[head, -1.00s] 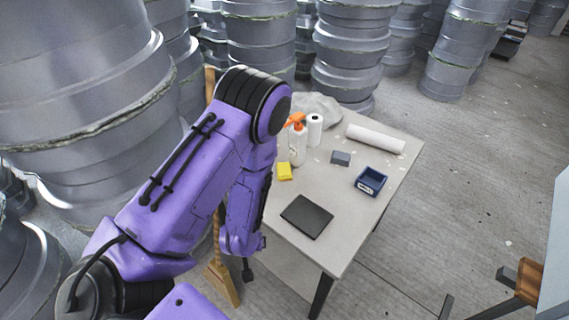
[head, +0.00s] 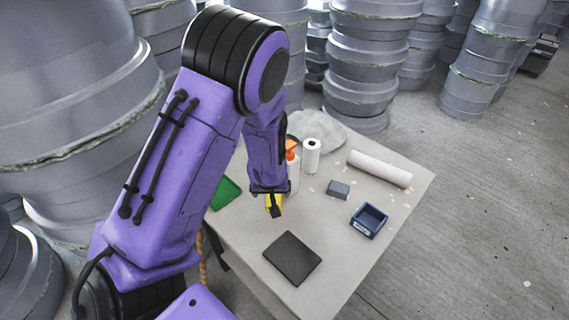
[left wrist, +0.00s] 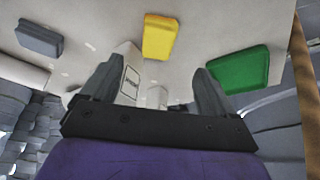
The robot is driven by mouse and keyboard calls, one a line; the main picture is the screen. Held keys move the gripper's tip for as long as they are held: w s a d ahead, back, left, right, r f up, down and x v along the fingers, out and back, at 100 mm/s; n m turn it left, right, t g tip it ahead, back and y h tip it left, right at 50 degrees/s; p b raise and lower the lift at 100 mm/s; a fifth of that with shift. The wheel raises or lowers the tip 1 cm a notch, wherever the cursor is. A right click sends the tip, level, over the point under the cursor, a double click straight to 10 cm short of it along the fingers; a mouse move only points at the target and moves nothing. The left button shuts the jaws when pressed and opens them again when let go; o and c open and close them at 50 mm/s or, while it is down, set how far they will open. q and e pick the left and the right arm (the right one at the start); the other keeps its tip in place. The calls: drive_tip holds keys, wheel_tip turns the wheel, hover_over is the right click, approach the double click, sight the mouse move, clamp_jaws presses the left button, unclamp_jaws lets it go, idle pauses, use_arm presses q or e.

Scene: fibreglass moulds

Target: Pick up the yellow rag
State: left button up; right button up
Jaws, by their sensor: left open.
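In the left wrist view the yellow rag (left wrist: 159,36) is a small folded block, seen beyond and between the two fingers. My left gripper (left wrist: 153,90) is open and empty, its fingers spread apart. It is over the table close to the rag, with a visible gap in the wrist view. My right gripper is not in view.
On the table (head: 330,255) are a green pad (head: 226,193), spray bottle (head: 292,170), white roll (head: 311,155), long white roll (head: 380,168), grey block (head: 338,189), blue box (head: 369,220) and dark plate (head: 292,258). Stacked grey moulds (head: 365,60) stand behind.

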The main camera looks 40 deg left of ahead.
use_arm(q)
drive_tip(key=p+x, duration=0.1)
drive_tip(key=x, duration=0.4)
drive_tip(key=p+x, duration=0.1)
drive_tip(key=x, duration=0.4)
drive_tip(key=shift+d+f, duration=0.2)
drive_tip(key=shift+f, duration=0.05)
drive_tip(key=c, duration=1.1)
drive_tip(key=shift+r, duration=0.15)
drive_tip(key=shift+c, duration=0.2)
drive_tip(key=shift+r, duration=0.25)
wheel_tip(320, 180, up, 3)
drive_tip(key=shift+f+b, duration=0.15)
drive_tip(key=shift+b, duration=0.7)
drive_tip(key=s+d+r+p, duration=0.1)
drive_tip(key=s+d+r, duration=0.1)
drive_tip(key=s+r, duration=0.2)
drive_tip(key=s+d+r+p, duration=0.2)
drive_tip(key=s+r, duration=0.3)
drive_tip(key=s, duration=0.4)
drive_tip(key=shift+d+r, duration=0.3)
